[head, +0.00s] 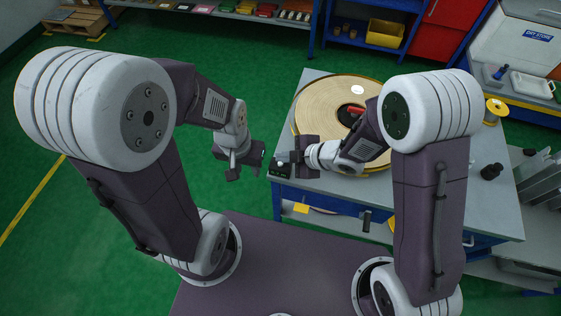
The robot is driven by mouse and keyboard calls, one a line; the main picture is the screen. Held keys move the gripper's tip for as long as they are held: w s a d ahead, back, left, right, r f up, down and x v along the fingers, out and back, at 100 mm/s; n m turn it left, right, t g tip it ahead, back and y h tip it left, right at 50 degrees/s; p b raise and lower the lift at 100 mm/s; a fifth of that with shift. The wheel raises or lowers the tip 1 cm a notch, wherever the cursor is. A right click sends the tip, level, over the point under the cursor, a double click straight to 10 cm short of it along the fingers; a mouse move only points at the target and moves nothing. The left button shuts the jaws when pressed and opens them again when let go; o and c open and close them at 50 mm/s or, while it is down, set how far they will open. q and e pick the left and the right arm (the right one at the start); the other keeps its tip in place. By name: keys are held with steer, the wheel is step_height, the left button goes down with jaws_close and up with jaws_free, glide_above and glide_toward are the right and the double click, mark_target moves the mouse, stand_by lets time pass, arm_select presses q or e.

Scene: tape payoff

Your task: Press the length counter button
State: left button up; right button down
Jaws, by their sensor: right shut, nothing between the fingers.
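A small dark box, which looks like the length counter (281,172), sits at the front left corner of the grey-topped table. Small light marks show on it, but its button cannot be made out clearly. My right gripper (286,158) is shut and empty, its tips pointing left just above or at the counter's back edge; contact cannot be told. My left gripper (245,174) hangs over the green floor, left of the table and apart from the counter. Its fingers look spread, with nothing between them.
A large tan tape roll (325,97) lies on the grey table (450,195) behind my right wrist. A yellow spool (495,110) and a small black object (491,171) are on the right. Shelves with a yellow bin (385,33) stand behind.

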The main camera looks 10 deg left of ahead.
steer(key=shift+f, duration=0.1)
stand_by(0.7)
steer(key=shift+f+b, duration=0.3)
steer(key=shift+b, duration=0.05)
steer(key=shift+f+b, duration=0.45)
steer(key=shift+f, duration=0.05)
stand_by(0.5)
steer(key=shift+r, duration=0.1)
steer(key=shift+r+p, duration=0.8)
steer(key=shift+p, duration=0.1)
step_height(320, 180, up, 5)
steer(key=p, duration=0.4)
steer(key=shift+p, duration=0.35)
stand_by(0.4)
